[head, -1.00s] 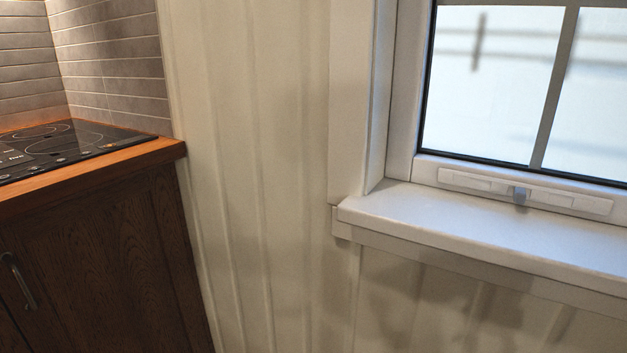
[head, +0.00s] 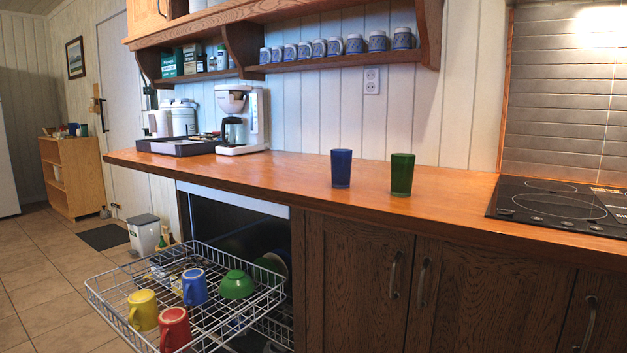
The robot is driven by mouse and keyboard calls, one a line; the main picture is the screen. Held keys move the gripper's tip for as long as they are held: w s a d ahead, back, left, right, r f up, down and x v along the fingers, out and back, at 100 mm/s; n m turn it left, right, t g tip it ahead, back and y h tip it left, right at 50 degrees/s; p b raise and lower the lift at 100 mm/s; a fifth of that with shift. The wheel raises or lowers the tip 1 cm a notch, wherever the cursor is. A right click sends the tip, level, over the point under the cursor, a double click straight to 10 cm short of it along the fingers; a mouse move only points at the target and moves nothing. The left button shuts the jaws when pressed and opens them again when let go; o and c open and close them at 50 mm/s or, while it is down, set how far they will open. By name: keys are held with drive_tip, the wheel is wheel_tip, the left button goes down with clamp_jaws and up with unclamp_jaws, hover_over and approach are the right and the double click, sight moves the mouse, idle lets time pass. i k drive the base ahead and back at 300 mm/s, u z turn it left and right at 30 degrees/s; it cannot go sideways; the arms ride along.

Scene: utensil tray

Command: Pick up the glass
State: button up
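Two glasses stand upright on the wooden counter (head: 290,185) in the head view. One is a blue glass (head: 341,168) and the other is a green glass (head: 402,175) to its right. They stand apart with a gap between them, near the middle of the counter. Neither is hidden. The task does not say which glass is meant. My gripper is not in the head view.
An open dishwasher rack (head: 225,318) juts out below the counter, holding a yellow mug (head: 143,310), red mug (head: 174,329), blue mug (head: 194,287) and green bowl (head: 236,285). A coffee maker (head: 254,120) and dark tray (head: 180,147) stand left; the cooktop (head: 560,205) is right.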

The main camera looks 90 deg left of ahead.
sight(402, 163)
drive_tip(key=u, duration=3.05)
drive_tip(key=i, duration=0.3)
